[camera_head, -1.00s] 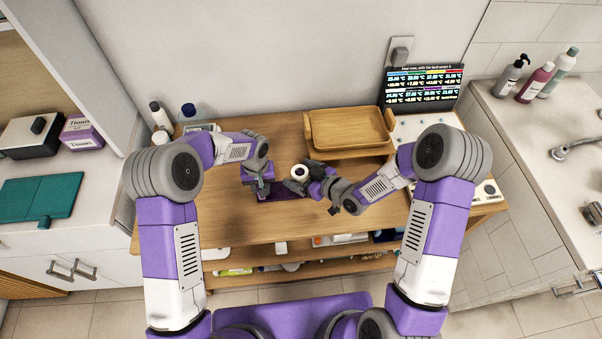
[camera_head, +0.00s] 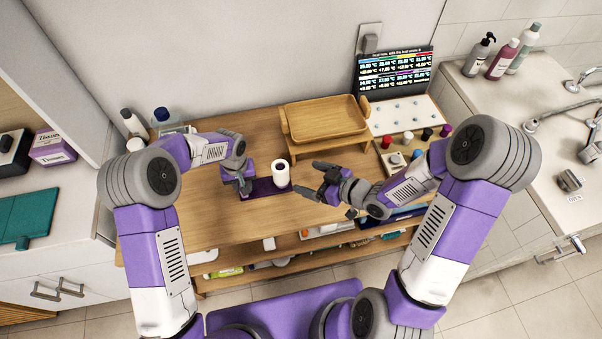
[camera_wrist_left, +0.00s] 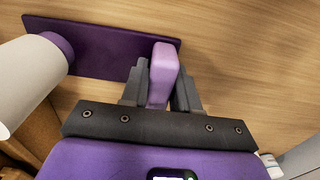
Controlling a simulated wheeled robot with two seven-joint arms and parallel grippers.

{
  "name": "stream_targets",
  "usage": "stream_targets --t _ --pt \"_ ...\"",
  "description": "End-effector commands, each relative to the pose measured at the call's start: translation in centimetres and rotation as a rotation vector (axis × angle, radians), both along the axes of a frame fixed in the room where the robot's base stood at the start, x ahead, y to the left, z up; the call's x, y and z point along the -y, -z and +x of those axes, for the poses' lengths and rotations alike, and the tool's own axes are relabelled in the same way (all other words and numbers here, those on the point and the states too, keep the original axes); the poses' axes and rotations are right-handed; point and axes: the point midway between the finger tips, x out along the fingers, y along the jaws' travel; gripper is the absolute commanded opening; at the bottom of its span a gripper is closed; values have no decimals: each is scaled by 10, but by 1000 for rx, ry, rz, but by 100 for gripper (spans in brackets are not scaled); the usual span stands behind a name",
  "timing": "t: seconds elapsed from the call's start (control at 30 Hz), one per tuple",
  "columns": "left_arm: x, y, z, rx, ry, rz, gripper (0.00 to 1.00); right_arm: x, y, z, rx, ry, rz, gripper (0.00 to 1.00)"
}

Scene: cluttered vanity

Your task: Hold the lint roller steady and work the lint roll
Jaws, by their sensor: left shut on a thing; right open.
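The lint roller has a flat purple base (camera_head: 262,190) on the wooden tabletop and a white lint roll (camera_head: 281,173) standing upright at its right end. In the left wrist view the roll (camera_wrist_left: 28,85) sits at the left, with a purple part at its end by the base (camera_wrist_left: 105,48). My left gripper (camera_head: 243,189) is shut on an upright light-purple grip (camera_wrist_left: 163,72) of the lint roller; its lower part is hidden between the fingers. My right gripper (camera_head: 308,180) is open and empty, just right of the roll and apart from it.
A wooden tray stand (camera_head: 326,125) stands behind the roll. A display screen (camera_head: 395,72) and a white pegged board (camera_head: 405,116) are at the back right, with several small coloured caps in front. Bottles (camera_head: 133,123) stand at the back left. The front tabletop is clear.

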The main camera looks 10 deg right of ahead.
Motion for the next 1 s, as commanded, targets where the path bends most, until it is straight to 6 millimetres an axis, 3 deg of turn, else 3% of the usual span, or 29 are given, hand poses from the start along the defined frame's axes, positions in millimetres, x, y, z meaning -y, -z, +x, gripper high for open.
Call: stream_targets --t 0.37,0.4,0.57,0.87,1.0 --pt "0 0 0 0 0 0 0 3 -2 -3 0 0 0 87" --pt "0 0 0 0 0 0 36 3 -2 -3 0 0 0 87" --pt "0 0 0 0 0 0 59 3 -2 -3 1 0 -1 87" --pt "0 -2 0 1 0 0 59 3 -2 -3 1 0 -1 87" --pt "0 -16 1 5 0 -1 59 3 -2 -3 1 0 -1 87"
